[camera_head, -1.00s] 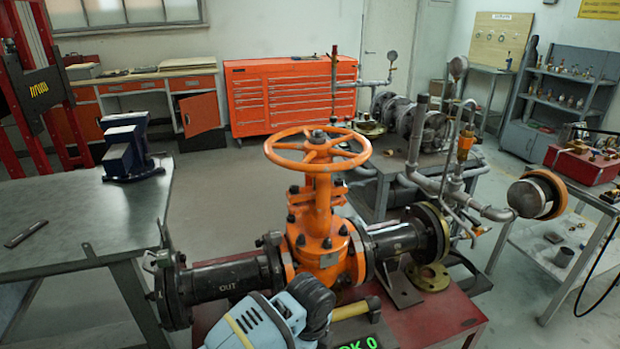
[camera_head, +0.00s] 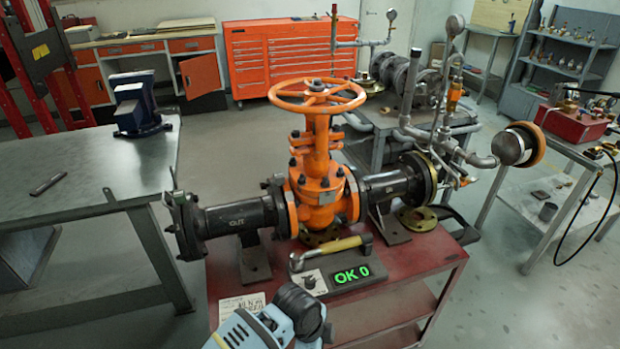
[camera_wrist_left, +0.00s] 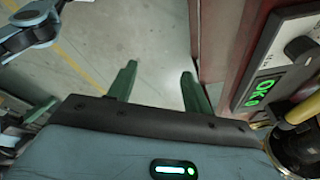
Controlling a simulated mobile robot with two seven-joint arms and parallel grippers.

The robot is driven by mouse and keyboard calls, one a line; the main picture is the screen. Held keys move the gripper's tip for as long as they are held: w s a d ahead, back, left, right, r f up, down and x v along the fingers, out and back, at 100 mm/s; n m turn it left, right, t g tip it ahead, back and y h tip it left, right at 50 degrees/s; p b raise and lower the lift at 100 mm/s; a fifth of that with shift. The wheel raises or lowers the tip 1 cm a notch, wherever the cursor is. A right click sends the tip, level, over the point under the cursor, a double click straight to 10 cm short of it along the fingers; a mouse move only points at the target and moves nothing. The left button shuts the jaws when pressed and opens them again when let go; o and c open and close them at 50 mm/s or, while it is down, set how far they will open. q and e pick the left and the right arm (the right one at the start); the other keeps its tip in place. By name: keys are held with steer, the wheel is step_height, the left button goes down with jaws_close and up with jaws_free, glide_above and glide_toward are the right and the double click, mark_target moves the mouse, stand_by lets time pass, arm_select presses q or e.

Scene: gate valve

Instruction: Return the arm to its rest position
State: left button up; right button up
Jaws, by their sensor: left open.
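The orange gate valve (camera_head: 318,190) stands upright with its handwheel (camera_head: 317,96) on top, in a black flanged pipe run on the red cart (camera_head: 400,260). A light blue arm of mine with a dark joint (camera_head: 290,312) shows at the bottom of the head view, below and apart from the valve; its gripper is hidden there. In the left wrist view my left gripper (camera_wrist_left: 160,82) is open, with two green fingers apart and nothing between them, over bare floor beside the cart's edge. My right gripper is not in view.
A grey bench (camera_head: 90,185) with a blue vise (camera_head: 137,108) stands left. Floor between is clear.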

arm_select(q)
steer(key=s+a+f+n+t+h, duration=0.1)
steer(key=s+a+f+n+t, duration=0.1)
steer(key=s+a+f+n, duration=0.25)
steer(key=s+a+f+n+t+h, duration=0.1)
steer(key=s+a+f+n+t, duration=0.15)
steer(key=s+n, duration=0.45)
steer(key=s+a+r+n+t+y, duration=0.1)
steer(key=s+a+n+t, duration=0.1)
steer(key=s+a, duration=0.5)
steer(key=s+a+r+n+t+y, duration=0.1)
steer(key=s+a+n+y, duration=0.1)
steer(key=s+a+n, duration=0.2)
steer(key=s+a+p, duration=0.1)
steer(key=s+a, duration=0.2)
steer(key=a, duration=0.1)
steer(key=shift+a+r+t, duration=0.3)
steer(key=shift+a+t, duration=0.05)
steer(key=shift+a, duration=0.05)
